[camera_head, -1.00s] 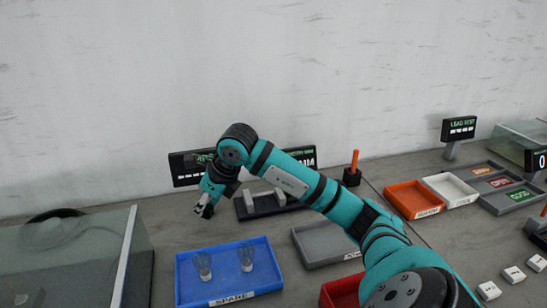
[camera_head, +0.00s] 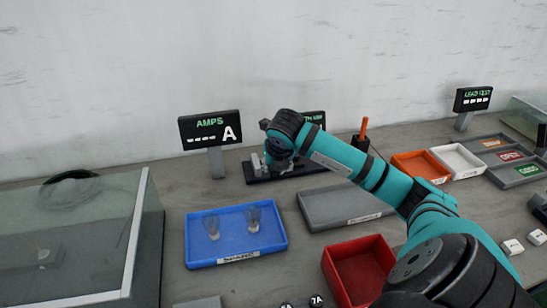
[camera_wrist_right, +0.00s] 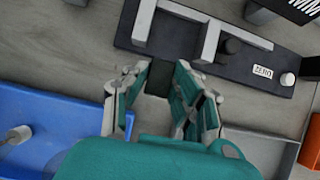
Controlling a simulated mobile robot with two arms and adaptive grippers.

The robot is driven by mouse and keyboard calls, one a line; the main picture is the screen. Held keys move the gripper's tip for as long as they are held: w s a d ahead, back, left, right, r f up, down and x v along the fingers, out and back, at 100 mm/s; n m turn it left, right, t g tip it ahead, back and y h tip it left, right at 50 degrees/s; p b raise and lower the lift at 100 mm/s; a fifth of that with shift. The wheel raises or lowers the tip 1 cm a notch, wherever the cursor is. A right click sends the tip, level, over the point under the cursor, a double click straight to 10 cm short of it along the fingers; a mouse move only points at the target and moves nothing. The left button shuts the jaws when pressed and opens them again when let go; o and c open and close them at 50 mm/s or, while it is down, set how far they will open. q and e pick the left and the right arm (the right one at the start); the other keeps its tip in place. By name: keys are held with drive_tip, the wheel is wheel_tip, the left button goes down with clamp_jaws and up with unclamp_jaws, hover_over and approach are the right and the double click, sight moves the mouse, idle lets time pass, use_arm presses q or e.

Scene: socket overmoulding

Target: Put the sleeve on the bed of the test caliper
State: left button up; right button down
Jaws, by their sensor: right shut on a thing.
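My right gripper (camera_wrist_right: 158,78) is shut on a small dark piece (camera_wrist_right: 160,80), apparently the sleeve. The test caliper (camera_wrist_right: 275,68) is a dark base with upright grey jaws, a dark knob and a ZERO label, just beyond my fingertips in the right wrist view. In the head view the caliper (camera_head: 312,168) stands near the wall, and my right gripper is at its left end, partly hidden by its own wrist. I cannot tell whether the piece touches the bed. My left gripper is not in view.
A blue tray (camera_head: 205,258) with two clear cups lies in front, left of a grey tray (camera_head: 345,215) and a red bin (camera_head: 340,282). An AMPS display (camera_head: 200,130) stands left of the caliper. A glass case (camera_head: 75,240) fills the left side. An orange-handled tool stands at right.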

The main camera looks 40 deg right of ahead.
drive_tip(key=w+d, duration=0.1)
drive_tip(key=w, duration=0.1)
drive_tip(key=w+d, duration=0.2)
drive_tip(key=w+d+p, duration=0.1)
drive_tip(key=w+d, duration=0.1)
drive_tip(key=shift+f, duration=0.35)
wheel_tip(320, 180, down, 3)
drive_tip(key=shift+s+f+p, duration=0.1)
drive_tip(key=shift+f+p, duration=0.1)
drive_tip(key=shift+p, duration=0.2)
drive_tip(key=shift+f, duration=0.1)
drive_tip(key=shift+f, duration=0.15)
drive_tip(key=c, duration=1.4)
unclamp_jaws()
drive_tip(key=shift+o, duration=0.2)
